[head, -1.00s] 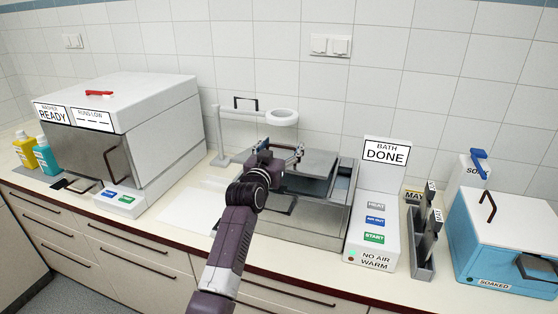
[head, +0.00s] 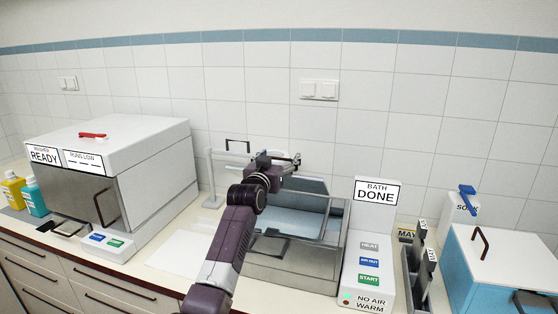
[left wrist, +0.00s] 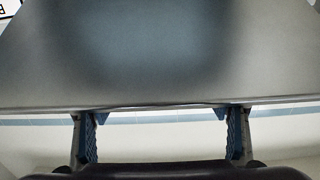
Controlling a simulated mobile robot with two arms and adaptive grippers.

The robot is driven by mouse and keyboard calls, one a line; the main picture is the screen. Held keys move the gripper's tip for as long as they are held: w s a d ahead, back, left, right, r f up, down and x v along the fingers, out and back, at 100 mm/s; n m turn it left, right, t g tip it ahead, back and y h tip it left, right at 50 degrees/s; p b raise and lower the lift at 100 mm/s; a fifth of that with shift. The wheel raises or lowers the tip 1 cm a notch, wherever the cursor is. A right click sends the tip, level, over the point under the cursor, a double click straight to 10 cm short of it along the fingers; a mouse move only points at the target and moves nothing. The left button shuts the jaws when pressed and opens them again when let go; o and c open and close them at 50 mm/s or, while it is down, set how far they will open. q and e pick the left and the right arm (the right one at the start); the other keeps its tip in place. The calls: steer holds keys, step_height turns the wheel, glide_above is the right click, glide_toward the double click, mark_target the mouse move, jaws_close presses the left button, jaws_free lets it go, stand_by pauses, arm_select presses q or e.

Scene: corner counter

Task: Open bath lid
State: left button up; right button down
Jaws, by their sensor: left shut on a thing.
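The bath (head: 290,268) is a steel tank on the counter, left of the panel whose sign reads BATH DONE (head: 376,191). Its grey metal lid (head: 308,186) is tilted up at the back, and the pale blue inside of the tank shows below it. My left gripper (head: 288,162) is shut on the lid at its raised edge. In the left wrist view the lid (left wrist: 150,50) fills the upper part, with its edge by the two widely spaced fingers (left wrist: 163,140). The exact grip is hidden. My right gripper is out of view.
A white washer (head: 130,150) marked READY stands at the left, with yellow and teal bottles beside it. A blue box (head: 490,275) with a white lid and a rack (head: 420,275) stand at the right. The tiled wall is close behind the bath.

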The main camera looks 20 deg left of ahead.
arm_select(q)
steer(key=shift+r, duration=0.2)
steer(key=o, duration=1.3)
steer(key=shift+c, duration=0.2)
steer(key=o, duration=0.4)
steer(key=shift+f, duration=0.2)
steer(key=shift+s+a, duration=0.15)
steer(key=shift+s, duration=2.85)
steer(key=shift+s+a, duration=0.1)
steer(key=shift+s, duration=2.9)
